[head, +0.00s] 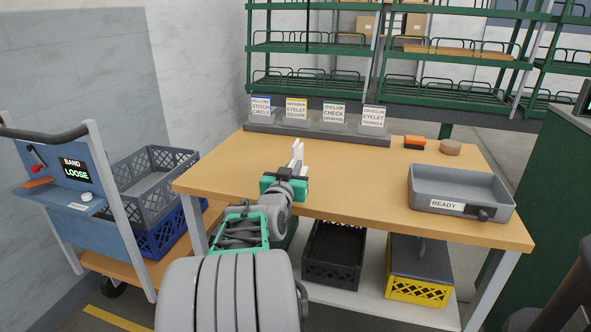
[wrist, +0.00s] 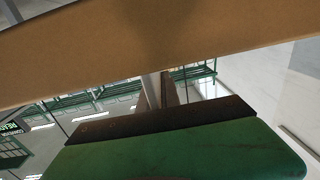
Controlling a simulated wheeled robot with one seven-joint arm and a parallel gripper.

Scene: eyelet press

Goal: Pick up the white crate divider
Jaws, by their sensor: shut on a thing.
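My gripper (head: 297,176) is over the near left part of the wooden table in the head view. A thin white upright piece, which looks like the white crate divider (head: 297,154), stands out from its jaws. The gripper is shut on it. My gripper hides its lower part, and I cannot tell whether it touches the table.
The table (head: 350,187) is clear in its middle. A grey READY tray (head: 451,193) is at the right, with an orange block (head: 414,142) behind. Label cards (head: 297,109) line the back edge. A cart (head: 62,185) with crates stands left. A black crate (head: 333,255) sits below.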

